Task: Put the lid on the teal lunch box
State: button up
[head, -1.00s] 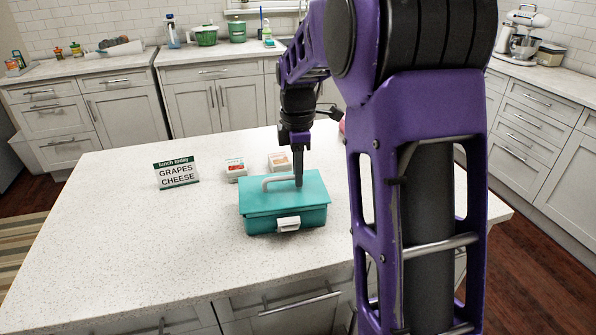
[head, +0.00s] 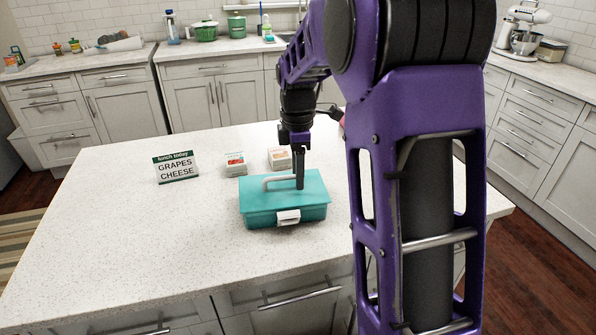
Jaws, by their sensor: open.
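The teal lunch box (head: 262,221) stands on the white speckled island, with a white latch (head: 288,217) on its front. The teal lid (head: 312,193) lies over the top of the box and looks level and lined up with it. A pale handle (head: 268,184) rises from the lid. My gripper (head: 299,187) points down at the right part of the handle. It is open, with its fingertips at the handle. The finger gap is hard to see from here, and contact with the handle cannot be told.
A sign (head: 176,167) reading "lunch today GRAPES CHEESE" stands left of the box. Two small labelled containers, one at the left (head: 236,164) and one at the right (head: 279,159), sit behind the box. The island's left and front are clear.

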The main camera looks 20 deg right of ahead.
notch_tip(320, 180, up, 17)
jog(key=p, duration=0.3)
jog(key=shift+s+r, duration=0.2)
